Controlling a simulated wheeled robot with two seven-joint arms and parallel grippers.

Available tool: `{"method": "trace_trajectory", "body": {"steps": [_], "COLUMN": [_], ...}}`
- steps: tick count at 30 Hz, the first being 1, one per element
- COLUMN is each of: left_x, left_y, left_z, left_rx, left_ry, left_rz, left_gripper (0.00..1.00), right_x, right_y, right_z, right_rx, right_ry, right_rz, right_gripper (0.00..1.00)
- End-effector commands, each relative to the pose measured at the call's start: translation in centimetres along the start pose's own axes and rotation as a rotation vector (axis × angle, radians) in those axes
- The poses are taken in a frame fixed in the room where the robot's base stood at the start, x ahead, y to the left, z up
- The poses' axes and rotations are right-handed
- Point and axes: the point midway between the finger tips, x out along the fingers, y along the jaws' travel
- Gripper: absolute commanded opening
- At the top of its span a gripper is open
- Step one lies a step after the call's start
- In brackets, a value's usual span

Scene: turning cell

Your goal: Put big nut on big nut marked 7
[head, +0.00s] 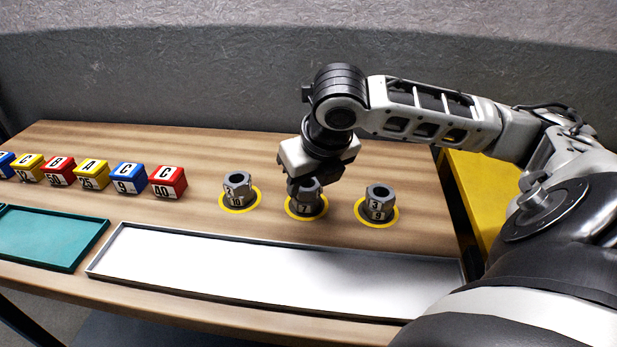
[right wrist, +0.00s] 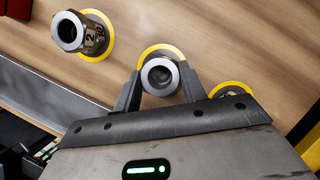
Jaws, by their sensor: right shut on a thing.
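My right gripper (head: 304,181) points down at the middle yellow ring and is shut on a grey big nut (right wrist: 159,75). One finger shows on each side of this nut in the right wrist view. In the head view the held nut is partly hidden by the gripper. It is directly above the big nut marked 7 (head: 305,209) and appears to touch it, but the contact is not clear. The nut marked 7 stands within the middle yellow ring (head: 291,211). My left gripper is not in view.
Grey nuts marked 2 and 10 (head: 238,190) stand stacked on the left ring, and nuts marked 3 and 9 (head: 379,203) on the right. Several coloured blocks (head: 168,182) line the left. A white tray (head: 270,272) and a green tray (head: 50,238) lie in front.

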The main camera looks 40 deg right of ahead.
Motion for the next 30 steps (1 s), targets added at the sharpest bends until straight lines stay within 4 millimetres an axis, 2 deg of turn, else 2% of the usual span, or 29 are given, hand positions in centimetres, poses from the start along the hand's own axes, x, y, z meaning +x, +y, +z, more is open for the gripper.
{"method": "trace_trajectory", "body": {"steps": [11,12,14,15,24,30], "left_x": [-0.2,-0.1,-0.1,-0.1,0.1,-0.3], "left_y": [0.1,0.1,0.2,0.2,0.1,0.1], "left_z": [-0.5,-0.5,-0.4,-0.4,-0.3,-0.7], "left_rx": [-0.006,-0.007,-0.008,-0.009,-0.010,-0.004], "left_ry": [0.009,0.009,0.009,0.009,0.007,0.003], "left_rz": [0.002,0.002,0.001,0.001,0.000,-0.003], "left_gripper": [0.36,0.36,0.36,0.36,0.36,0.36], "right_x": [0.4,0.5,0.5,0.5,0.3,-2.6], "right_y": [0.0,0.1,0.1,0.1,0.1,0.0], "right_z": [-0.2,-0.2,-0.2,-0.2,-0.1,0.1], "right_rx": [0.001,0.001,0.001,0.001,0.001,-0.001], "right_ry": [-0.001,0.000,0.000,0.000,-0.002,-0.005], "right_rz": [0.001,0.001,0.001,0.001,0.001,0.000], "right_gripper": [0.13,0.44,0.61,0.63,0.63,0.63]}}
